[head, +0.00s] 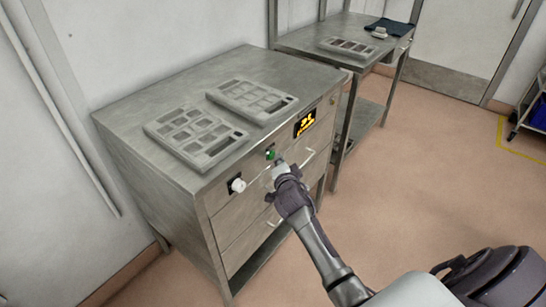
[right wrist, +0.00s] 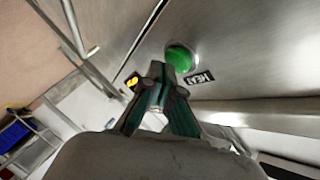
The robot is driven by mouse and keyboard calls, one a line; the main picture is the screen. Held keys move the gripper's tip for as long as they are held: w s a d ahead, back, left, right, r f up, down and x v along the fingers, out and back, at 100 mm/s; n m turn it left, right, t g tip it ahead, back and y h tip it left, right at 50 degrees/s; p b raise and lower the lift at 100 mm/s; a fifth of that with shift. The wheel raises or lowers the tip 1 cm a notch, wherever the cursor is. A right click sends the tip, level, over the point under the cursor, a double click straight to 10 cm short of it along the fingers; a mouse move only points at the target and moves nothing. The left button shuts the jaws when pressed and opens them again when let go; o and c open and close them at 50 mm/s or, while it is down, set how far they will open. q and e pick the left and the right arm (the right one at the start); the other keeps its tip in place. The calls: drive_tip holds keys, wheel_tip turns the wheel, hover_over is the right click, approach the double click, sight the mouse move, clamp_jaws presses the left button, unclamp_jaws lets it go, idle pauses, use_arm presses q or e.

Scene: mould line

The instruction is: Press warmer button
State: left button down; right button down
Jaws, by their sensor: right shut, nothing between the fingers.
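The warmer is a steel cabinet (head: 165,95) against the wall. In the right wrist view the fingertips (right wrist: 157,72) point at the panel a little left of and below the button. I cannot tell whether they touch the panel. My left gripper is not in view.
Two grey mould trays (head: 218,146) lie on the cabinet top. A second steel table (head: 312,38) stands behind. The floor at right is mostly clear.

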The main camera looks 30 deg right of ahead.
drive_tip(key=shift+w, duration=0.1)
idle(0.5)
drive_tip(key=shift+w+a+b, duration=0.15)
drive_tip(key=shift+w+b, duration=0.15)
drive_tip(key=shift+s, duration=0.4)
idle(0.4)
drive_tip(key=s+d+p, duration=0.2)
drive_tip(key=s+p, duration=0.1)
drive_tip(key=s, duration=0.2)
drive_tip(key=shift+s+d, duration=0.3)
